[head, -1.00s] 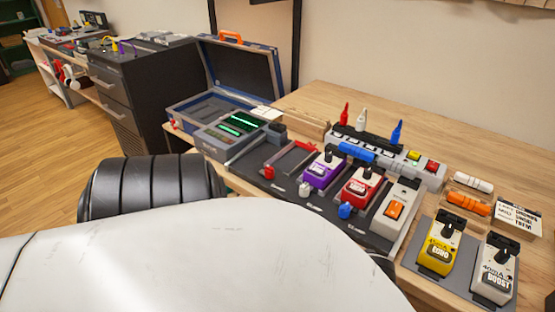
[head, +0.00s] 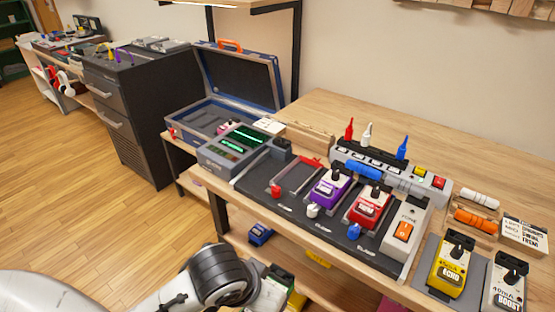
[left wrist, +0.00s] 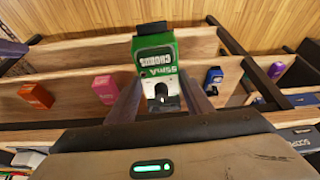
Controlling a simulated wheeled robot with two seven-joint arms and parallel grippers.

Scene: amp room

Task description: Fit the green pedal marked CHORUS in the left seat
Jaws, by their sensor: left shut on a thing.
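The green pedal marked CHORUS (left wrist: 155,55) is held between the fingers of my left gripper (left wrist: 160,92), its label upside down in the left wrist view. In the head view the green pedal (head: 280,277) is partly visible at the bottom edge beside my left gripper (head: 268,290), low in front of the bench. My right gripper is not in view.
A purple pedal (head: 330,188) and a red pedal (head: 369,205) stand right of the left seat. Coloured knobs line the board's front. A grey device with green screens (head: 238,142) and an open case (head: 240,80) are to the left. The bench's lower shelf (head: 305,262) holds other pedals.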

